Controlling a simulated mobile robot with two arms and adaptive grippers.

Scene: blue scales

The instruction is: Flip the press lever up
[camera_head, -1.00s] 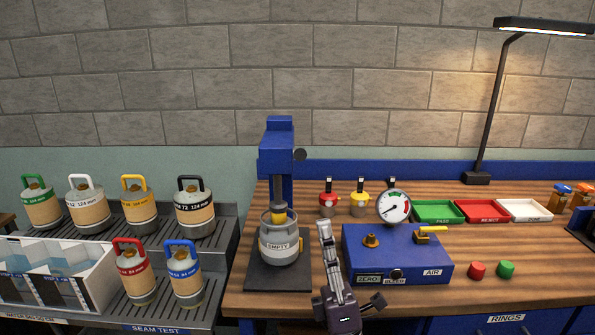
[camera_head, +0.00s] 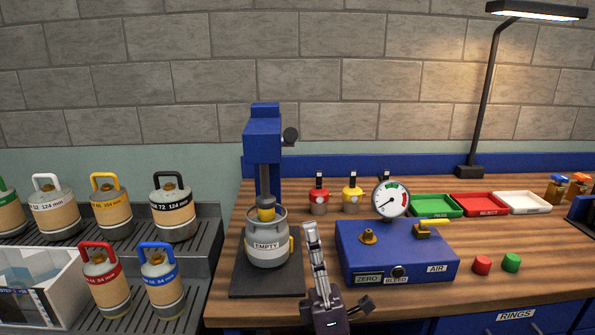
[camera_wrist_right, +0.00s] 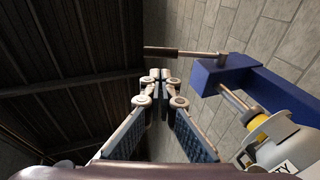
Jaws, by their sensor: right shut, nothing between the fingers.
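The blue press (camera_head: 264,140) stands on a dark base plate on the bench. Its lever ends in a dark round knob (camera_head: 291,134), seen nearly end-on at the right of the press head. In the right wrist view the lever is a metal rod with a brown grip (camera_wrist_right: 176,52), roughly level, reaching left from the blue press head (camera_wrist_right: 214,76). A grey canister (camera_head: 267,250) marked EMPTY sits under the ram. My right gripper (camera_head: 310,227) points up, shut and empty, right of the canister and below the lever, apart from both. My left gripper is out of view.
A blue test box (camera_head: 385,265) with a gauge (camera_head: 390,200) stands close right of my right gripper. Red (camera_head: 319,195) and yellow (camera_head: 352,195) capped items stand behind. Several canisters fill the left rack. The space above my gripper is clear.

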